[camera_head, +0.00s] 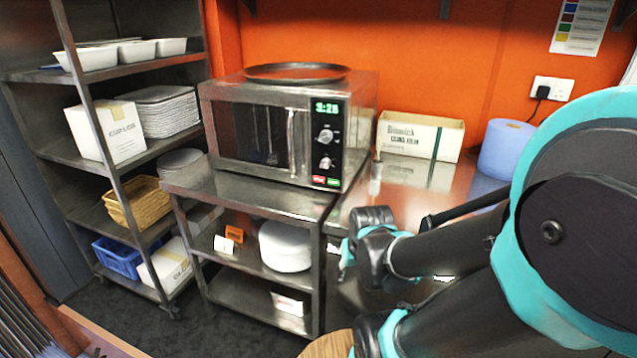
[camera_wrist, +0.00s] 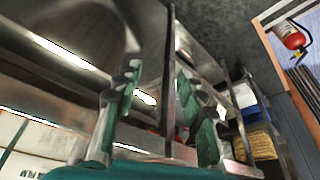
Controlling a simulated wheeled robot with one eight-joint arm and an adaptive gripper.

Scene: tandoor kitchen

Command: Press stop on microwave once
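The microwave (camera_head: 250,120) is steel with a dark door, a vertical handle and a lit green display that seems to read 3:28. Its control panel (camera_head: 328,145) has two knobs, with a red button (camera_head: 319,181) and a green button (camera_head: 334,183) at the bottom. The button lettering is too small to read surely. My gripper (camera_head: 362,245) is in front of the counter, below and right of the buttons, apart from them. In the wrist view my gripper (camera_wrist: 163,105) shows two separated fingers with nothing between them.
A round dark tray (camera_head: 296,72) lies on the microwave. A steel shelf unit (camera_head: 150,222) stands left. A cardboard box (camera_head: 420,136) and a blue paper roll (camera_head: 506,150) stand on the right counter. The wrist view shows a fire extinguisher (camera_wrist: 291,38) at upper right.

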